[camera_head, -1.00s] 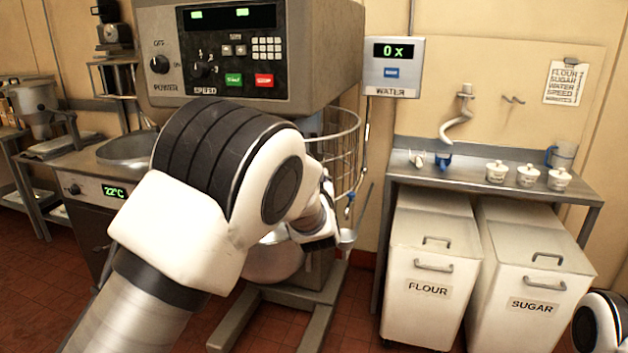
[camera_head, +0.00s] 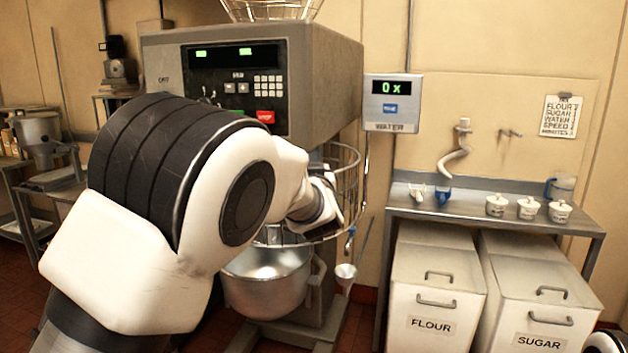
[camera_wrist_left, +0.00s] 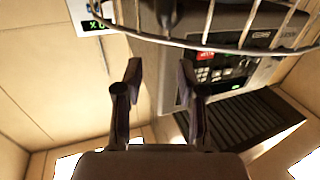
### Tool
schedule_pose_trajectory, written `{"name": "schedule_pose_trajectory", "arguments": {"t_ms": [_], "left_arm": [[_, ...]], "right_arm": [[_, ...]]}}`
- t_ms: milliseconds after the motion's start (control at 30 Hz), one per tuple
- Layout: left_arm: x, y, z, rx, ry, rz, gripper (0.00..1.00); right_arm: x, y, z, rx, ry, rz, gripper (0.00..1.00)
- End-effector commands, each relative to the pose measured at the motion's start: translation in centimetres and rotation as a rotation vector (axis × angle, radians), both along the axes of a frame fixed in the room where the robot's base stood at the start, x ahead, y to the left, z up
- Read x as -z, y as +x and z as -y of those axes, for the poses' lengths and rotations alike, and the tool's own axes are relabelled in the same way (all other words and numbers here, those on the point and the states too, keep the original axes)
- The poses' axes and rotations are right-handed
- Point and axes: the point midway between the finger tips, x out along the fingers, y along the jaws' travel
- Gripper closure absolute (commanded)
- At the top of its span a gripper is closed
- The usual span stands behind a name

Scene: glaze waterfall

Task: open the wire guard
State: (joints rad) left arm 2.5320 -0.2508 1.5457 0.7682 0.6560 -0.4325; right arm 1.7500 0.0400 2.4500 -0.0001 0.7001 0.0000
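The wire guard (camera_head: 352,190) is a curved cage of thin metal wires below the mixer head, above the steel mixing bowl (camera_head: 268,285). My left arm hides its left part in the head view. My left gripper (camera_head: 328,208) is at the guard's lower front. In the left wrist view, the two dark fingers of the gripper (camera_wrist_left: 158,80) stand apart with nothing between them. The guard's rim and wires (camera_wrist_left: 215,48) cross the top of that view, just beyond the fingertips. I see no grip on the wires.
The mixer's control panel (camera_head: 235,85) is behind my left arm. A water meter (camera_head: 392,104) hangs right of the mixer. A steel table (camera_head: 410,210) with small pots stands at right above the flour bin (camera_head: 435,280) and sugar bin (camera_head: 545,290).

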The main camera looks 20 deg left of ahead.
Motion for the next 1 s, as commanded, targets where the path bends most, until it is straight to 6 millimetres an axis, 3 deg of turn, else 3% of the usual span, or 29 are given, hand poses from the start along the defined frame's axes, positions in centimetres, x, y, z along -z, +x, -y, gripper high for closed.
{"name": "schedule_pose_trajectory", "arguments": {"t_ms": [33,100,133,267,367,467,567,700,800,900,1000], "left_arm": [[0.0,0.0,0.0,0.0,0.0,0.0,0.71],[0.0,0.0,0.0,0.0,-0.02,0.006,0.96],[0.0,0.0,0.0,-0.001,-0.042,0.015,1.0],[-1.2,-0.2,-0.2,0.002,-0.241,0.148,1.0],[-0.9,-1.4,-0.3,0.062,-0.448,0.288,1.0],[1.2,-3.4,-1.5,0.167,-0.702,0.38,1.0],[4.6,-6.2,-2.6,0.282,-0.996,0.387,1.0],[10.7,-12.5,-3.3,0.383,-1.437,0.265,1.0],[14.3,-16.0,-4.2,0.344,-1.548,0.167,1.0],[15.1,-16.3,-5.4,0.304,-1.577,0.173,1.0],[15.3,-15.6,-5.5,0.299,-1.576,0.171,1.0]], "right_arm": [[0.0,0.0,0.0,0.0,0.0,0.0,0.6],[0.0,0.0,0.0,0.0,0.0,0.0,0.6],[0.0,0.0,0.0,0.0,0.0,0.0,0.6],[0.0,0.0,0.0,0.0,0.0,0.0,0.6],[0.0,0.0,0.0,0.0,0.0,0.0,0.6],[-0.2,0.0,0.0,0.0,0.0,0.0,0.6],[-0.6,0.0,0.0,0.0,0.0,0.0,0.6],[-1.4,0.0,0.0,0.0,0.0,0.0,0.6],[-1.9,0.0,0.0,0.0,0.0,0.0,0.6],[-2.1,0.0,0.0,0.0,0.0,0.0,0.6],[-2.4,0.0,0.0,0.0,0.0,0.0,0.6]]}}
